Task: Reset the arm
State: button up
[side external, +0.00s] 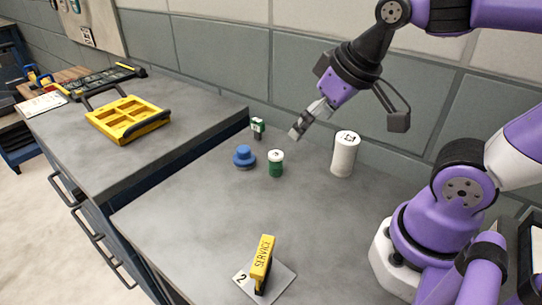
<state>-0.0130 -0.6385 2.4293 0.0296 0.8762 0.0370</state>
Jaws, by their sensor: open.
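My gripper (308,120) is in the side external view, above the back part of the grey worktop (205,235). It is open and empty, with its fingers pointing down and to the left. It is apart from the things below it. Under it stand a green jar with a white lid (275,163) and a blue knobbed piece (244,156). A white cylinder (344,153) with a dark mark on top stands upright to the right of my gripper.
A small green and white item (258,128) stands near the back wall. A yellow SERVICE sign (263,264) stands on a plate marked 2 at the front. A yellow tray (128,119) lies on the left bench. The middle of the worktop is clear.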

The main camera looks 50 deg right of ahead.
jog(key=shift+s+a+f+n, duration=0.1)
jog(key=shift+s+n, duration=0.05)
jog(key=shift+s, duration=0.3)
jog(key=shift+s+f+n, duration=0.1)
jog(key=shift+s+n, duration=0.05)
jog(key=shift+s, duration=0.3)
dwell(0.7)
